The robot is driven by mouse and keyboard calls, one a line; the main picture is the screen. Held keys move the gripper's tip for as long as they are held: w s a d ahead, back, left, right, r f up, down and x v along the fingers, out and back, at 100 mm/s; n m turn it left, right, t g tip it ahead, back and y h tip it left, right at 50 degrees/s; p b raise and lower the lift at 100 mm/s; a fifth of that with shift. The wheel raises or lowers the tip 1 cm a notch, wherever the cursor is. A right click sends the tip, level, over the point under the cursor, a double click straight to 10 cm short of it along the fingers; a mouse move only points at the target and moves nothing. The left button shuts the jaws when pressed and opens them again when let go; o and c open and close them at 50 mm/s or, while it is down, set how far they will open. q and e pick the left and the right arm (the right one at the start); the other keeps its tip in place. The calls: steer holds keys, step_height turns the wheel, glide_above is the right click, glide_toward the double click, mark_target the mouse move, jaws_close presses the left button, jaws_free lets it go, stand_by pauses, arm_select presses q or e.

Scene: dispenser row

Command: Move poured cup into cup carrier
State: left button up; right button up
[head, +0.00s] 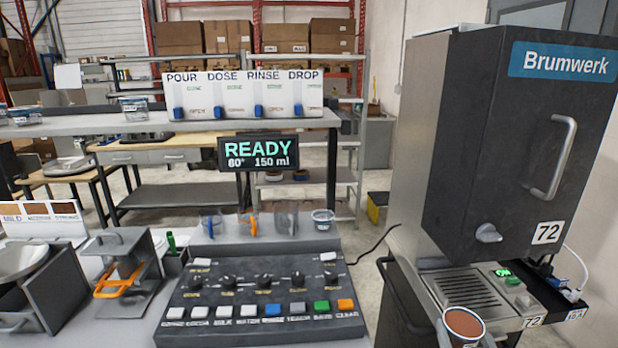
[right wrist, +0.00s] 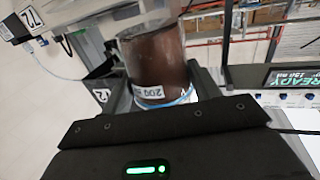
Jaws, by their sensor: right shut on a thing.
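The poured cup (head: 463,324), filled with brown liquid, is at the bottom of the head view, in front of the dispenser's drip grate. In the right wrist view the cup (right wrist: 155,62) looks brown, with a white label reading 200 and a pale blue-white end. My right gripper (head: 464,340) is shut on the cup, one finger on each side; the gripper (right wrist: 158,88) also shows in the right wrist view. Only a little of it shows in the head view. I cannot make out a cup carrier in either view. My left gripper is not in view.
The tall Brumwerk dispenser (head: 510,150) stands right, with its drip grate (head: 464,289) behind the cup. A button panel (head: 262,285) is at centre, with several clear cups (head: 285,219) behind it. A grey stand with an orange part (head: 122,280) is left. A READY display (head: 259,153) hangs above.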

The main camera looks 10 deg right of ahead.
steer(key=w+a+n+t+y, duration=0.1)
steer(key=w+a+n+y, duration=0.2)
steer(key=a, duration=0.9)
steer(key=shift+r+y, duration=0.25)
steer(key=shift+y, duration=0.85)
